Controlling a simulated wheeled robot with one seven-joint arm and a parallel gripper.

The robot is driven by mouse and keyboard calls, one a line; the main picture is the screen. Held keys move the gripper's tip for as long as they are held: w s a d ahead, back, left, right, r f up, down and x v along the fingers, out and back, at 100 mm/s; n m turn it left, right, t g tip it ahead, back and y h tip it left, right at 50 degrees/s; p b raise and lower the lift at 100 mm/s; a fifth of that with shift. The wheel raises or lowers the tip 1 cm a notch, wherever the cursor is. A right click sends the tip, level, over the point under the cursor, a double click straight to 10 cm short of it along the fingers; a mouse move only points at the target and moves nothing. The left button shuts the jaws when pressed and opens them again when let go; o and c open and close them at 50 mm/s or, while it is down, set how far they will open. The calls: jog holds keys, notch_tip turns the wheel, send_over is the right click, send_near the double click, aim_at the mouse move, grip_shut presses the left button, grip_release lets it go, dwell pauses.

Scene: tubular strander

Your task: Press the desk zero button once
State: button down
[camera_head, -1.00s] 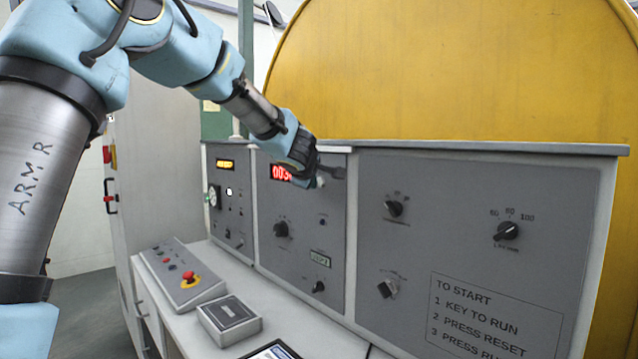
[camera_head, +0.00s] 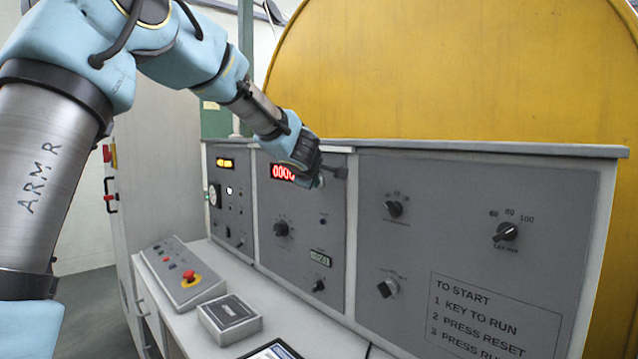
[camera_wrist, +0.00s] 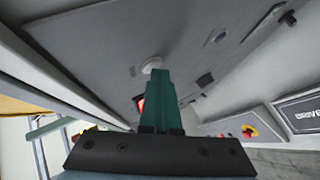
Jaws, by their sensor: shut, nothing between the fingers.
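The grey desk panel (camera_head: 300,245) carries a red digital display (camera_head: 283,172) that appears to read zeros. A pale round button (camera_wrist: 152,64) is on the panel, right at the tips of my gripper (camera_wrist: 158,74) in the wrist view. My gripper's green fingers are together, with nothing between them. They overlap the button's lower edge, and I cannot tell whether they touch it. In the head view, my gripper (camera_head: 318,178) is at the panel just right of the display, hiding its right end. No button label is readable.
A sloped box with a red emergency button (camera_head: 189,277) and a small grey box (camera_head: 230,319) stand on the desk ledge. A panel with knobs (camera_head: 470,250) lies right.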

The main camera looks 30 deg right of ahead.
jog(key=shift+a, duration=0.1)
jog(key=shift+s+a+b, duration=0.2)
jog(key=shift+a+b, duration=0.15)
jog(key=shift+a, duration=0.3)
jog(key=shift+a, duration=0.1)
jog(key=shift+s+a+b, duration=0.25)
jog(key=shift+a+b, duration=0.3)
jog(key=shift+a, duration=0.65)
jog(key=shift+s+a+b, duration=0.2)
jog(key=shift+a+b, duration=0.3)
jog(key=shift+a, duration=0.65)
